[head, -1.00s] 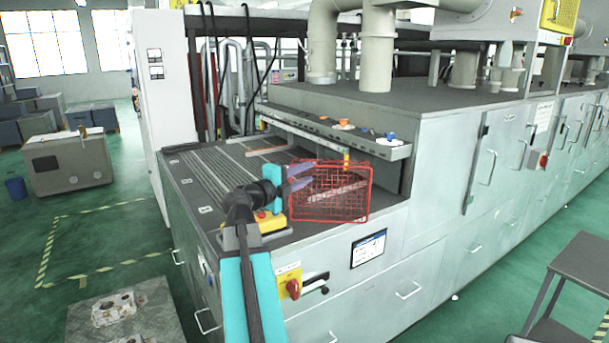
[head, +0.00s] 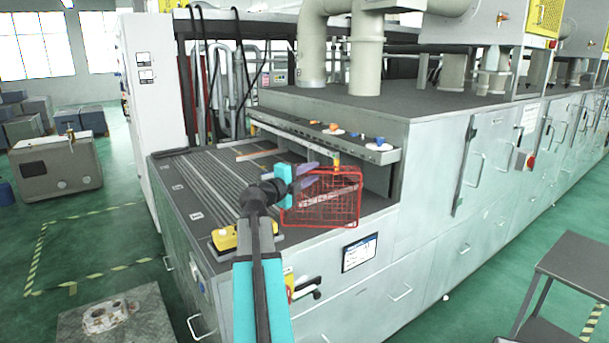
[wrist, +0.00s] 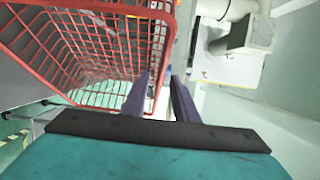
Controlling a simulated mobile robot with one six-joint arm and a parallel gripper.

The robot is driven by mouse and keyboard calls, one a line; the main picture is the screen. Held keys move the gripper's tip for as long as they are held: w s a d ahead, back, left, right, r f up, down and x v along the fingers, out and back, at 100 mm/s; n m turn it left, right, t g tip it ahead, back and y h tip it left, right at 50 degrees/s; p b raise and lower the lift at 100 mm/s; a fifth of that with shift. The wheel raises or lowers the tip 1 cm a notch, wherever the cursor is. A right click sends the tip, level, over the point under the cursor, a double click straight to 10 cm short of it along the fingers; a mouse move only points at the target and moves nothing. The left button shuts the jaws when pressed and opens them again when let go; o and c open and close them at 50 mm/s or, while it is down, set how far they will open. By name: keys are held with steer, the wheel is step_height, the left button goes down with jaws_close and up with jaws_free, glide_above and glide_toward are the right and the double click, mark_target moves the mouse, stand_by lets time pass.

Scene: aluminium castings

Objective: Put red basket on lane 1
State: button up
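The red basket (head: 342,178), an open wire mesh one, stands upright at the right front of the dark machine table in the head view. In the wrist view its red mesh (wrist: 88,50) fills the upper left. My gripper (head: 312,171) reaches in from the left at the basket's upper left part. Its two purple fingers (wrist: 160,92) are apart, and the basket's near right edge shows in the gap between them. I cannot tell whether they touch it. Ribbed lanes (head: 215,172) run along the table to the left, with small white labels (head: 196,216) too small to read.
A yellow control box (head: 226,238) sits at the table's front edge, beside my arm. A grey ledge (head: 330,140) with small orange and blue items overhangs behind the basket. The large machine housing (head: 450,165) bounds the right. The lanes look mostly clear.

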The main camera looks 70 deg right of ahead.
mark_target(330, 163)
steer(key=shift+p+x, duration=0.6)
steer(key=shift+x, duration=2.3)
steer(key=shift+c, duration=0.6)
jaws_close()
